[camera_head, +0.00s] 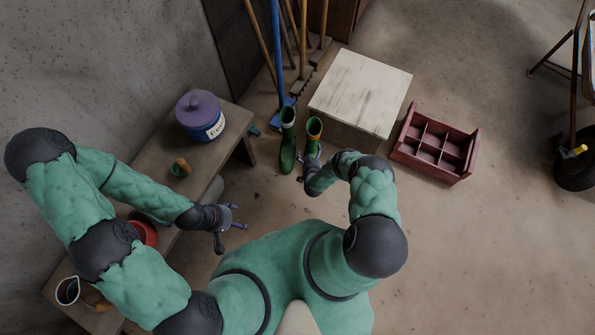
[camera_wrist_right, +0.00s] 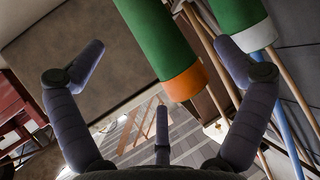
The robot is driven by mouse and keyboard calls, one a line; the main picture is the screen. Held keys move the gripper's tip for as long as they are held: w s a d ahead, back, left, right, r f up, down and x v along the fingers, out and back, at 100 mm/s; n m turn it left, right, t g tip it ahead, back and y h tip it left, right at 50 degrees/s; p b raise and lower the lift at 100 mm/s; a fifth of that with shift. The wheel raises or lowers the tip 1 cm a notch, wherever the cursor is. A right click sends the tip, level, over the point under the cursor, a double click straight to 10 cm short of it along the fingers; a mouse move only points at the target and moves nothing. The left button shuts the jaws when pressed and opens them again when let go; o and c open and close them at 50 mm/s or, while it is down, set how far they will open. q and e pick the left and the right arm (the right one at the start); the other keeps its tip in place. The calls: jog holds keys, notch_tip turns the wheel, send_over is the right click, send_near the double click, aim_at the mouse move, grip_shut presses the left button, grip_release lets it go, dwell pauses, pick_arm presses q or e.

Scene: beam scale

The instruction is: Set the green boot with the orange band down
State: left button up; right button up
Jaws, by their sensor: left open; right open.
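The green boot with the orange band (camera_head: 314,127) stands on the floor beside the pale-topped box. In the right wrist view its shaft and orange band (camera_wrist_right: 186,83) show large between the spread fingers. My right gripper (camera_head: 309,160) is open right at this boot, on its near side; whether a finger touches it I cannot tell. The boot's lower part is partly hidden by the gripper. A second green boot (camera_head: 288,140) with a pale band stands just left of it; it also shows in the right wrist view (camera_wrist_right: 244,22). My left gripper (camera_head: 235,217) is open and empty beside the bench.
A pale-topped box (camera_head: 362,90) stands behind the boots, with a red divided crate (camera_head: 410,157) to its right. Long-handled tools (camera_head: 277,50) lean behind. A bench (camera_head: 160,140) at left holds a purple-lidded jar (camera_head: 199,112). Floor at lower right is clear.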

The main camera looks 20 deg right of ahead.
jog(key=s+a+r+n+g+y, duration=0.1)
jog(key=s+a+r+g+y, duration=0.15)
jog(key=a+r, duration=0.35)
jog(key=s+a+r+n+g+y, duration=0.1)
jog(key=a+r+g+y, duration=0.25)
jog(key=a+r, duration=0.25)
jog(key=s+a+r+g+y, duration=0.1)
jog(key=s+a+r, duration=0.3)
jog(key=s+r, duration=0.5)
jog(key=s+a+r+n+g+y, duration=0.1)
jog(key=s+a+r+g, duration=0.3)
jog(key=s+r, duration=0.4)
jog(key=s, duration=0.4)
jog(key=shift+s+r+y, duration=0.15)
jog(key=shift+r+y, duration=0.2)
jog(key=shift+y, duration=0.05)
notch_tip(320, 180, up, 6)
jog(key=p, duration=0.6)
jog(key=shift+r, duration=0.1)
